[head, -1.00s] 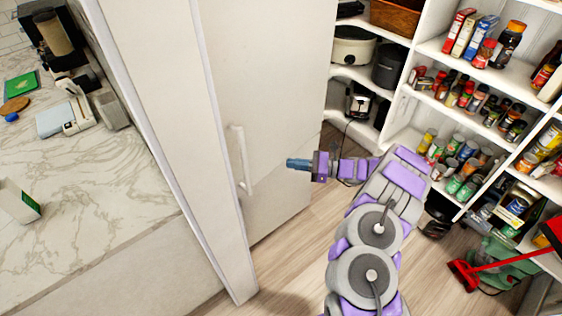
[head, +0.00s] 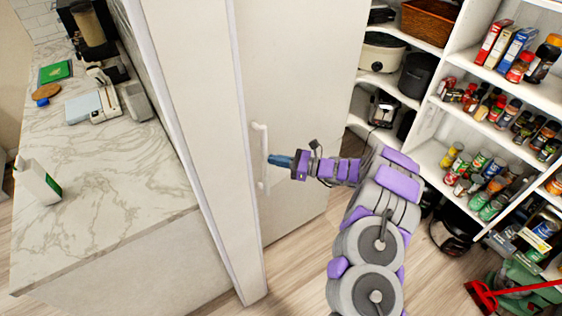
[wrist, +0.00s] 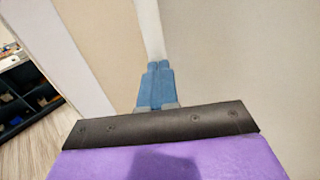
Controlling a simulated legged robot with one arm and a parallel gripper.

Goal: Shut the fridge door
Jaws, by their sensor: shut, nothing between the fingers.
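The fridge door (head: 300,90) is a tall off-white panel in the middle of the head view, beside a narrow white side panel (head: 195,110). It looks close to this panel, but I cannot tell whether a gap is left. Its white vertical handle (head: 259,140) is near the door's left edge. My gripper (head: 269,159) has blue fingers, shut and empty, with the tips at the handle. In the wrist view the fingertips (wrist: 158,66) overlap the lower visible part of the handle (wrist: 149,28). Contact is unclear.
A marble counter (head: 110,180) with small items is at the left. Pantry shelves (head: 440,110) with jars and boxes fill the right. A red tool (head: 483,295) lies at lower right. Wooden floor (head: 300,270) shows clear below the door.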

